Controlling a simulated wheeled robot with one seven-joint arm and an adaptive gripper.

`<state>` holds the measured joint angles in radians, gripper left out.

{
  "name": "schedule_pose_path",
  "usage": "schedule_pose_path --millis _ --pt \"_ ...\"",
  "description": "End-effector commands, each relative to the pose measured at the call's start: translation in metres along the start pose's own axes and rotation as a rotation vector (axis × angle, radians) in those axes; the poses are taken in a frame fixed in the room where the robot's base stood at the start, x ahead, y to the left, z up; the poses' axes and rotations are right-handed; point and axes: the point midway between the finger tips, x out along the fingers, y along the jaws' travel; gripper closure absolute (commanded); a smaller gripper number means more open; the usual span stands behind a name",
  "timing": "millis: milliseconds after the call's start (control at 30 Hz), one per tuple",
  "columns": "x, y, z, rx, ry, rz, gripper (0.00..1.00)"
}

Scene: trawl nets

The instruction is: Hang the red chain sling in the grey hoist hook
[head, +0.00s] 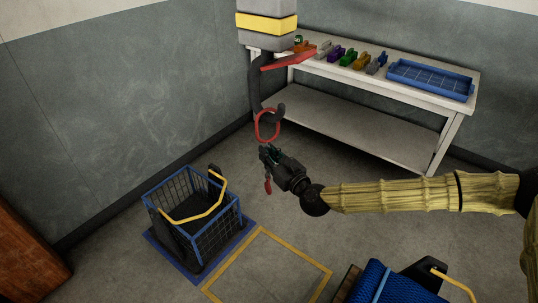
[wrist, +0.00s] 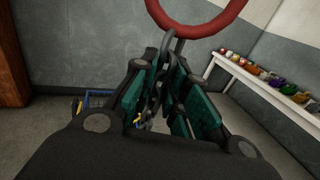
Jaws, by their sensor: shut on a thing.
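The grey hoist hook (head: 256,92) hangs from a grey block with a yellow band (head: 267,24); its upturned tip is at the lower right. The red chain sling has a red ring (head: 258,127) that overlaps the lower bend of the hook in the head view; I cannot tell whether it is around the hook or in front of it. My gripper (head: 266,152) is just below the ring, shut on the dark chain. In the wrist view the chain passes between the green pads (wrist: 162,85), below the red ring (wrist: 195,30). A red end piece (head: 268,187) dangles below my gripper.
A red latch-like bar (head: 288,60) sticks out beside the hook's top. A white bench (head: 420,98) behind carries several coloured items and a blue tray (head: 430,80). A blue wire basket (head: 215,230) with a yellow handle stands on the floor, left of a yellow-outlined square.

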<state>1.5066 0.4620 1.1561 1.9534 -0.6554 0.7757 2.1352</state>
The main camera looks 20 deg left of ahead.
Motion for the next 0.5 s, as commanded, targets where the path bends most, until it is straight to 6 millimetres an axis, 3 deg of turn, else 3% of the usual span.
schedule_pose_path --millis 33,67,200,500 --pt "0.0003 0.0 0.0016 -0.001 -0.002 0.0 1.0" --pt "0.0003 0.0 0.0016 -0.001 -0.002 0.0 0.81" --pt "0.0002 -0.0001 0.0012 -0.001 -0.002 0.0 0.6" --pt "-0.0009 -0.0001 -0.0011 0.001 0.002 0.0 0.6"
